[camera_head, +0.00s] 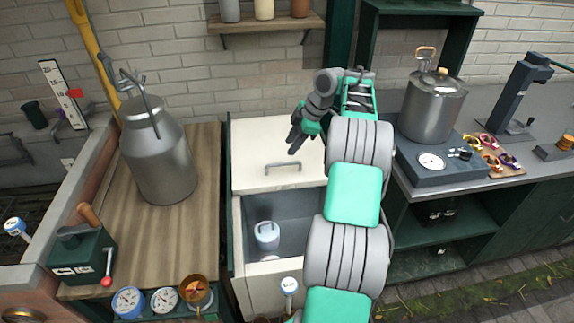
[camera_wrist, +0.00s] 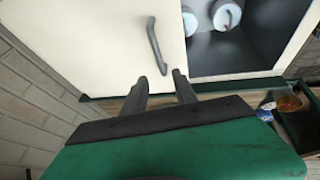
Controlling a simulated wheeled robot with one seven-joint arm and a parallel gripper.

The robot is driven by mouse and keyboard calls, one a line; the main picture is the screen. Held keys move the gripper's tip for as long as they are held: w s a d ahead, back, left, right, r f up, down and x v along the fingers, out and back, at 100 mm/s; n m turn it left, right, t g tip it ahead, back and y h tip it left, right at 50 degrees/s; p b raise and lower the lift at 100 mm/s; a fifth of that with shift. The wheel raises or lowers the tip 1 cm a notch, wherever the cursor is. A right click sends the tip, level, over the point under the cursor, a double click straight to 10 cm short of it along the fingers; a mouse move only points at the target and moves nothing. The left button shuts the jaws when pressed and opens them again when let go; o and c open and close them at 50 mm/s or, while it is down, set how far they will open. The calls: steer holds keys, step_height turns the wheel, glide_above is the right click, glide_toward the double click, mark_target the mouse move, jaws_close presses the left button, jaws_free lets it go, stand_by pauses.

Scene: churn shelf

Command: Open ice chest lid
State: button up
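The ice chest (camera_head: 237,220) is a cream box between the wooden counter and my arm. Its pale lid (camera_head: 255,150) covers the back part, and the front part stands open. The lid carries a grey bar handle (camera_head: 283,166), also seen in the wrist view (camera_wrist: 154,45). My gripper (camera_head: 297,137) is over the lid, behind the handle. In the wrist view my gripper (camera_wrist: 161,76) has its fingers apart and empty, with one handle end just beyond the gap. I cannot tell whether a finger touches the handle. A light-blue canister (camera_head: 267,235) is inside the chest.
A large milk can (camera_head: 157,160) stands on the wooden counter (camera_head: 195,215) to the left. A metal pot (camera_head: 432,108) sits on a scale (camera_head: 443,162) to the right. A brick wall (camera_head: 180,60) and small shelf (camera_head: 265,24) are behind.

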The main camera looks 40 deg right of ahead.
mark_target(287, 164)
steer(key=shift+n, duration=0.3)
steer(key=x, duration=0.2)
steer(key=d+x, duration=0.1)
steer(key=x, duration=0.2)
steer(key=b+x, duration=0.1)
steer(key=x, duration=0.2)
steer(key=shift+s+d+f, duration=0.15)
steer(key=shift+s+f, duration=0.05)
steer(key=shift+f, duration=0.25)
steer(key=shift+c, duration=0.5)
jaws_close()
